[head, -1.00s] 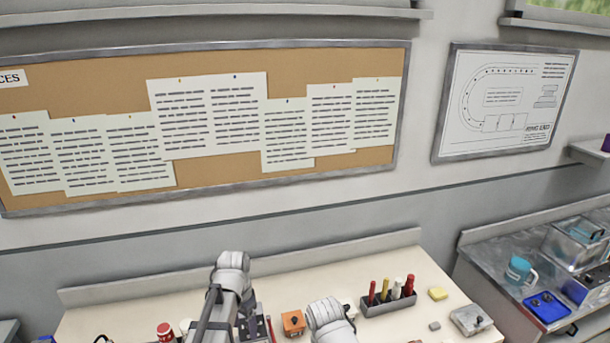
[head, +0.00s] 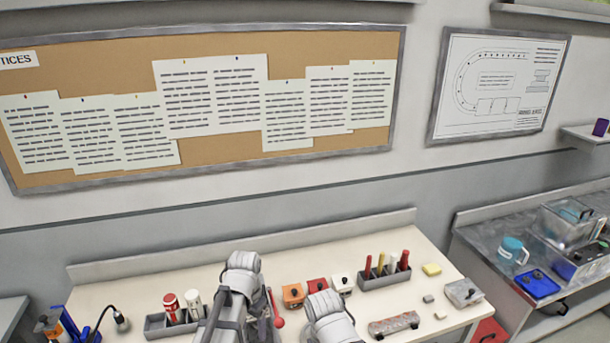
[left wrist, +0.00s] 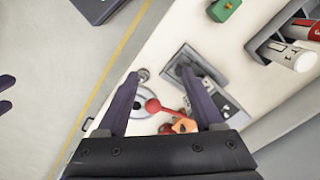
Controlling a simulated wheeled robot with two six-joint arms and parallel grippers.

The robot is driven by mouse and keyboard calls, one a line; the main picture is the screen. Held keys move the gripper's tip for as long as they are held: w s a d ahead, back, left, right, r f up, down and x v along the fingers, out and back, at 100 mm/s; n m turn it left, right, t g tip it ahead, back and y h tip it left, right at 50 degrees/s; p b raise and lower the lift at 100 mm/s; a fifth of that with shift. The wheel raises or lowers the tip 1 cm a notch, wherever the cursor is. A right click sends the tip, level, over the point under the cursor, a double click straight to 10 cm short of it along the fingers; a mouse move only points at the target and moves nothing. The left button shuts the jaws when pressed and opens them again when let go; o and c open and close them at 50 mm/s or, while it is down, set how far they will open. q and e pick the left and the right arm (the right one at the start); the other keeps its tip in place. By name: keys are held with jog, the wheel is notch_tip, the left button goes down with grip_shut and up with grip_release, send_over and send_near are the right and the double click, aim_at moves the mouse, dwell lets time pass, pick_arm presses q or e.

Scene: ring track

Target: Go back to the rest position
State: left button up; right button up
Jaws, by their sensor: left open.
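My left gripper (left wrist: 160,76) is open in the left wrist view, its two dark fingers spread above the workbench. Nothing is held between them. Below and between the fingers are a red round-ended handle (left wrist: 154,106) and an orange block (left wrist: 184,125). I cannot tell how far above them the fingers are. In the head view, grey links of my two arms reach in over the front of the workbench (head: 330,258). I cannot make out the left fingers there, and my right gripper is not visible.
A rack (head: 385,280) with red, yellow and white tools stands at the back right. Another rack (head: 157,325) holds red and white bottles at left. A metal side table (head: 484,243) bears a blue tray (head: 538,285). Floor (left wrist: 48,75) lies beyond the bench edge.

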pick_arm(q)
jog(key=s+d+f+n+y+b, duration=0.1)
jog(key=s+d+f+n+b, duration=0.1)
jog(key=s+d+f+b, duration=0.6)
jog(key=s+f+b, duration=0.1)
jog(key=s+f, duration=0.1)
jog(key=s, duration=0.2)
jog(key=shift+f+b, duration=0.15)
jog(key=shift+b, duration=0.25)
dwell(0.3)
